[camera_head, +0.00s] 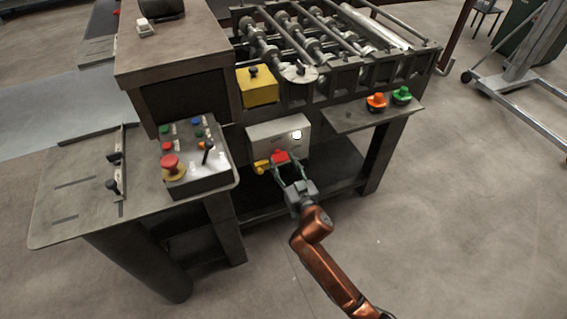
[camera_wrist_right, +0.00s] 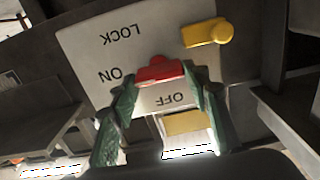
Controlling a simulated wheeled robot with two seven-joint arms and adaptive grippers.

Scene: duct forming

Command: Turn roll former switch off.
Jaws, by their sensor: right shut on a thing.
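The roll former switch has a red handle (camera_head: 280,156) low on the front of a light grey box (camera_head: 262,132) under the rollers. In the right wrist view the red handle (camera_wrist_right: 160,72) sits on a pale plate (camera_wrist_right: 95,45) with LOCK, ON and OFF printed upside down. My right gripper (camera_head: 286,166) reaches up from below, and its green fingers (camera_wrist_right: 160,85) are shut on the red handle, one on each side. The handle lies between the ON and OFF words; its exact setting is hard to tell. My left gripper is not in view.
A yellow knob (camera_wrist_right: 207,33) sticks out beside the plate. A control panel (camera_head: 205,178) with a red stop button stands to the left. A shelf (camera_head: 350,118) with orange and green buttons juts out to the right. The floor at lower right is open.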

